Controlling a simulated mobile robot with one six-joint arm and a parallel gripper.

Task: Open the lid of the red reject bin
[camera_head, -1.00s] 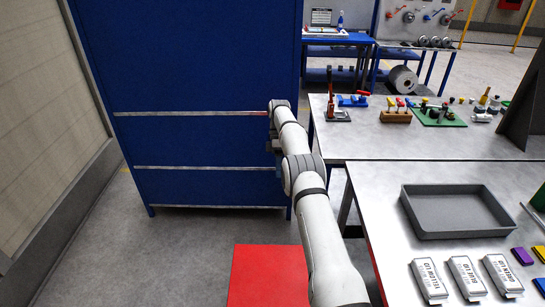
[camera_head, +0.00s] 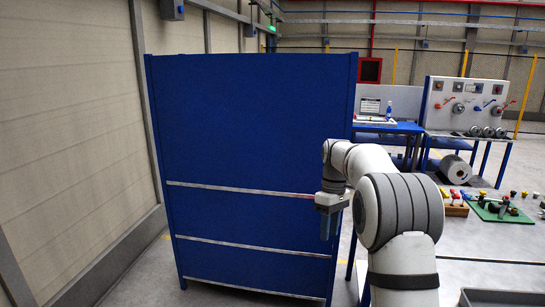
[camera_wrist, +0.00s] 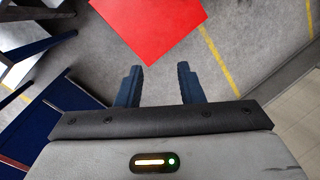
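The red reject bin (camera_wrist: 150,22) shows in the wrist view as a flat red surface at the top edge, partly cut off. One corner of it points towards my gripper. I cannot make out a handle or a gap at the lid. The bin is not in the head view now. In the head view my gripper (camera_head: 327,228) points down in front of the blue panel. It appears above and short of the bin, not touching it.
A large blue panel (camera_head: 250,130) stands behind my gripper. A workbench with a green board (camera_head: 500,213) is at the right, partly hidden by my arm. Grey floor with a yellow line (camera_wrist: 215,55) lies around the bin.

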